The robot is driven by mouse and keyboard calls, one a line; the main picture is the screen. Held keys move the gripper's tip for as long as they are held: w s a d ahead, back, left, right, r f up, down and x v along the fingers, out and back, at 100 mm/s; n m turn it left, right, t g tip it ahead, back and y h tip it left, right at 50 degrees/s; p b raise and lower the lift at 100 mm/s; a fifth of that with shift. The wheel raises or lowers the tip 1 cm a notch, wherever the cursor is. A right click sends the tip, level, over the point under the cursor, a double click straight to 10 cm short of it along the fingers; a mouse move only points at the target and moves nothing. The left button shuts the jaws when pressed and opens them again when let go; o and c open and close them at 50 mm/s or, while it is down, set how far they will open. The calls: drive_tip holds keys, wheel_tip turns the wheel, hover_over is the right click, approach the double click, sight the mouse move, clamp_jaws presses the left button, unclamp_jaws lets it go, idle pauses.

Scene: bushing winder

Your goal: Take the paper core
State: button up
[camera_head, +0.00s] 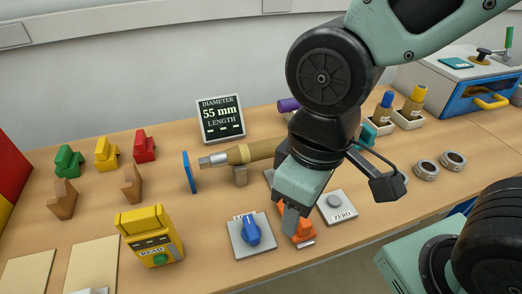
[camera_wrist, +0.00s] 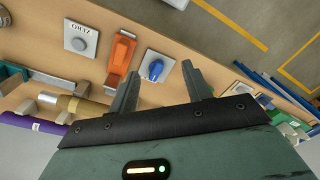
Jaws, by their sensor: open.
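A brown tube that looks like the paper core (camera_head: 262,150) lies level on a metal-ended spindle (camera_head: 213,160), over a small grey support. In the wrist view the brown tube (camera_wrist: 82,106) is at the left, beside my gripper's left finger and apart from it. My gripper (camera_head: 291,222) is in front of the tube in the head view, low over the orange device (camera_head: 303,228). In the wrist view my gripper (camera_wrist: 159,70) has its fingers spread, with nothing between them. My arm hides the tube's right end in the head view.
A blue-knob plate (camera_head: 252,236) and a ZERO button plate (camera_head: 334,208) flank the orange device. A purple roll (camera_head: 288,104) lies behind the tube. A yellow reader (camera_head: 150,236) and several coloured blocks stand left. Metal rings (camera_head: 426,169) lie right.

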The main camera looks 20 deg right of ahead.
drive_tip(key=o, duration=0.6)
drive_tip(key=shift+c, duration=0.2)
drive_tip(key=m+t+y+p, duration=0.3)
drive_tip(key=m+t+y, duration=0.15)
drive_tip(key=m, duration=2.05)
approach(277, 143)
drive_tip(key=shift+t+h, duration=0.25)
drive_tip(key=shift+t, duration=0.1)
drive_tip(key=b+x, duration=0.1)
drive_tip(key=x, duration=0.4)
drive_tip(key=shift+w+a+f+b, duration=0.15)
drive_tip(key=shift+w+f+b, duration=0.05)
drive_tip(key=shift+f+b, duration=0.2)
drive_tip(key=shift+s+a+p+x, duration=0.1)
drive_tip(key=shift+p+x, duration=0.1)
drive_tip(key=shift+x, duration=0.55)
drive_tip(key=shift+s+a+p+x, duration=0.1)
drive_tip(key=shift+s+p+x, duration=0.05)
drive_tip(key=shift+x, duration=0.55)
drive_tip(key=shift+s+a+p+x, duration=0.1)
drive_tip(key=shift+p+x, duration=0.1)
drive_tip(key=shift+x, duration=0.55)
drive_tip(key=shift+w+f, duration=0.2)
drive_tip(key=shift+f, duration=0.25)
